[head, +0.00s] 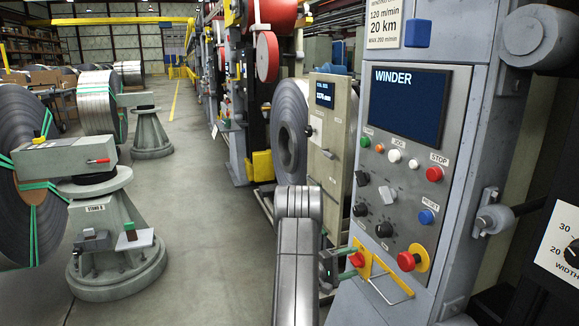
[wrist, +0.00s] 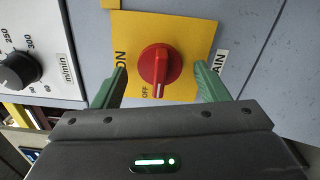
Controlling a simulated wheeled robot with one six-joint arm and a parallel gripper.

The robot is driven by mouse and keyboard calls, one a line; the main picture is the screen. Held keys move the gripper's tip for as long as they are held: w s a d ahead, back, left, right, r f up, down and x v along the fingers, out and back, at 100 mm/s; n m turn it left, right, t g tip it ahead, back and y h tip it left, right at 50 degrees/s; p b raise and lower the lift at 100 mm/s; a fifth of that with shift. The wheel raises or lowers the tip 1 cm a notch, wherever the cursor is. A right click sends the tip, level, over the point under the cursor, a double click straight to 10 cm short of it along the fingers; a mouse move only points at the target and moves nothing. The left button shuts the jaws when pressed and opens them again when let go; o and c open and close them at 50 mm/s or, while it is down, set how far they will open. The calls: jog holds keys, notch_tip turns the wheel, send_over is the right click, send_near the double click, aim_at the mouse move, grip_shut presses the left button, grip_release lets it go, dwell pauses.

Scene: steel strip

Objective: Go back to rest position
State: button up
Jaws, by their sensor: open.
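The red rotary switch (wrist: 155,64) sits on a yellow plate (wrist: 190,30) in the wrist view. Its white mark points down, beside the word OFF; ON is printed to the left. The switch also shows in the head view (head: 357,259), low on the winder panel (head: 405,215). My gripper (wrist: 160,72) is open, its two green fingers on either side of the switch with gaps visible between them and the knob. In the head view my gripper (head: 345,276) is at the panel's lower left, partly hidden by my arm.
The panel carries several buttons, knobs and a dark WINDER screen (head: 407,103). A red emergency button (head: 407,261) and a yellow bar (head: 390,283) are close to the right of my gripper. A grey pedestal stand (head: 110,235) is at left. Open floor (head: 205,215) lies between.

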jog(key=shift+m+p, duration=0.6)
jog(key=shift+m, duration=0.3)
jog(key=shift+s+f, duration=0.1)
